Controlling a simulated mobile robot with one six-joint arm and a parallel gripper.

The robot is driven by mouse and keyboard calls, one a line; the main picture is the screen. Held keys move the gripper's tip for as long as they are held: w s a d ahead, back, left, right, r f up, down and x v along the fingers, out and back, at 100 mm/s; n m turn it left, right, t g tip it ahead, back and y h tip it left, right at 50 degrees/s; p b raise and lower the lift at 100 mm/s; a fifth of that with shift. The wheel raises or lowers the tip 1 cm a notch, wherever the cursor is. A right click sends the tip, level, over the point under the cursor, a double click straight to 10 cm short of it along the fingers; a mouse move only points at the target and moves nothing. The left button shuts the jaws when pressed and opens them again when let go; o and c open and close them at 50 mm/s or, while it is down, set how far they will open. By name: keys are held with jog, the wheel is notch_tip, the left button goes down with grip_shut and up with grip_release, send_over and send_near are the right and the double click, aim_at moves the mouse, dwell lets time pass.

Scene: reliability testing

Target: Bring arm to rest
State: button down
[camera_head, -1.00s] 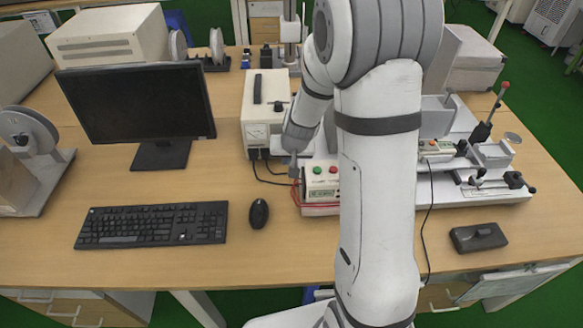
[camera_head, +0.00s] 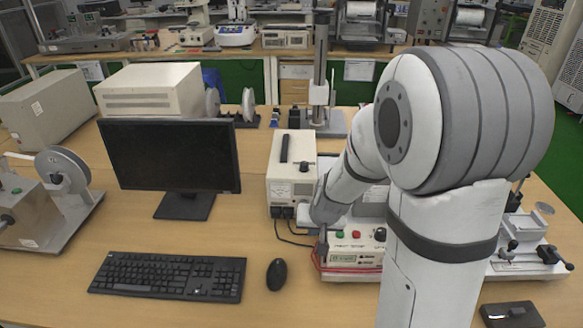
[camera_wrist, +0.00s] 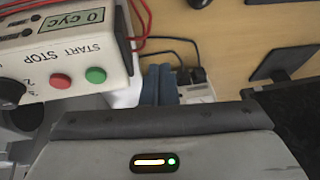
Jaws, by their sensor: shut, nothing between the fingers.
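My arm reaches forward over the right part of the desk, its large links covering much of the right side in the head view. My gripper (camera_head: 322,240) points down beside the left end of a white control box (camera_head: 355,250) with a green and a red button. In the wrist view my gripper's dark blue fingers (camera_wrist: 159,86) are together with nothing between them. The same control box, with START and STOP labels and a counter reading "0 cyc", shows there at the upper left (camera_wrist: 65,45), close to the fingers.
A cream power supply (camera_head: 291,180) with plugged cables stands just behind my gripper. A monitor (camera_head: 170,155), keyboard (camera_head: 168,276) and mouse (camera_head: 276,273) are to the left. A testing fixture (camera_head: 520,250) is partly hidden behind my arm. Bare desk lies around the mouse.

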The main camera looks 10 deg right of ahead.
jog(key=s+r+n+g, duration=0.1)
jog(key=s+r, duration=0.5)
jog(key=s, duration=0.3)
jog(key=s+r+n, duration=0.1)
jog(key=s+r, duration=0.6)
jog(key=s, duration=0.2)
jog(key=shift+s+d+r+g+h, duration=0.3)
jog(key=shift+s+g+h, duration=0.05)
jog(key=shift+g+h, duration=0.05)
